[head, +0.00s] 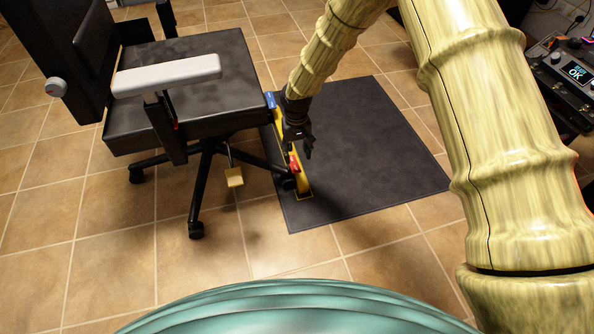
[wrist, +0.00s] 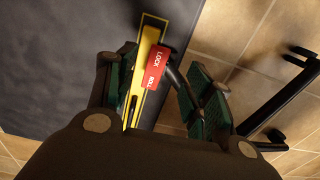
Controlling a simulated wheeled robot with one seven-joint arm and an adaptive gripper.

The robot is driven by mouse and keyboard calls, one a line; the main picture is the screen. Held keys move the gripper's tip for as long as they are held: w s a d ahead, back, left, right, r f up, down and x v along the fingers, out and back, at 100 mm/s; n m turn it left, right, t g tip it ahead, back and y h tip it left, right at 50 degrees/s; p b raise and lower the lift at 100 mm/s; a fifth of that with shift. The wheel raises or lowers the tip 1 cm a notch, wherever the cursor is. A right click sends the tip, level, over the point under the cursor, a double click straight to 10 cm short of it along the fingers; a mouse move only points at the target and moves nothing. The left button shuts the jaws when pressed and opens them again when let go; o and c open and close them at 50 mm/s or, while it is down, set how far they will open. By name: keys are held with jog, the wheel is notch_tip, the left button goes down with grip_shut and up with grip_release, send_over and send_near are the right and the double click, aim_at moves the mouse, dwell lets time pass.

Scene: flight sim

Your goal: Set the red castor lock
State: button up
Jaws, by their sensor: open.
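The red castor lock (wrist: 155,68) is a small red tab marked LOCK and ROLL in the wrist view. It sits over a yellow strip (wrist: 148,40) and lies between the fingers of my gripper (wrist: 165,90) in that picture. In the head view the red lock (head: 294,163) is by a castor at the chair's right side, at the mat's left edge. My gripper (head: 297,148) points down just above it, with its fingers apart. I cannot tell whether a finger touches the lock.
The black office chair (head: 190,75) stands left of my gripper, with its legs spread low. A yellow padlock-like tag (head: 234,177) hangs under the seat. A dark mat (head: 370,140) lies clear to the right. A control panel (head: 572,75) is at far right.

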aim_at(297, 170)
notch_tip(297, 170, down, 9)
jog(key=b, duration=0.4)
jog(key=shift+f+b, duration=0.1)
jog(key=shift+b, duration=0.25)
